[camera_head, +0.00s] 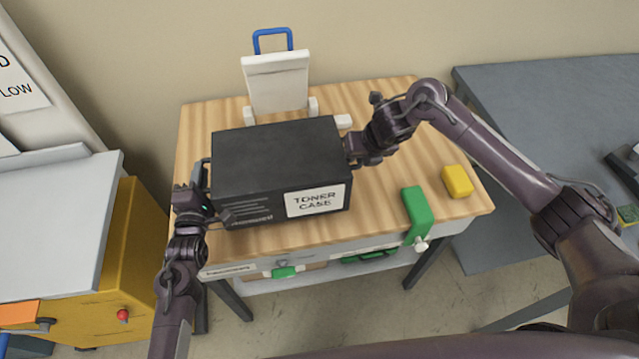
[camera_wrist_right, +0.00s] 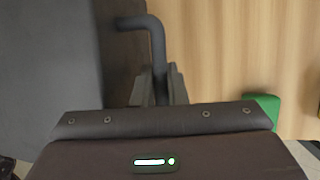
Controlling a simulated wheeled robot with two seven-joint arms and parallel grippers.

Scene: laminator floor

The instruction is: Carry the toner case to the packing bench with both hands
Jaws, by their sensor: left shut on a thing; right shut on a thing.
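The toner case (camera_head: 262,165) is a black box with a white "TONER CASE" label on its front. In the head view it is over the wooden bench (camera_head: 385,190); I cannot tell whether it touches the top. My left gripper (camera_head: 203,190) is shut at the case's left side, on its handle. My right gripper (camera_head: 352,150) is at the case's right side. In the right wrist view its fingers (camera_wrist_right: 160,88) are shut on the case's dark bent handle (camera_wrist_right: 156,45), with the case wall (camera_wrist_right: 60,60) to the left.
A white stand with a blue handle (camera_head: 278,80) is behind the case. A yellow machine (camera_head: 120,260) stands left, a grey table (camera_head: 540,120) right.

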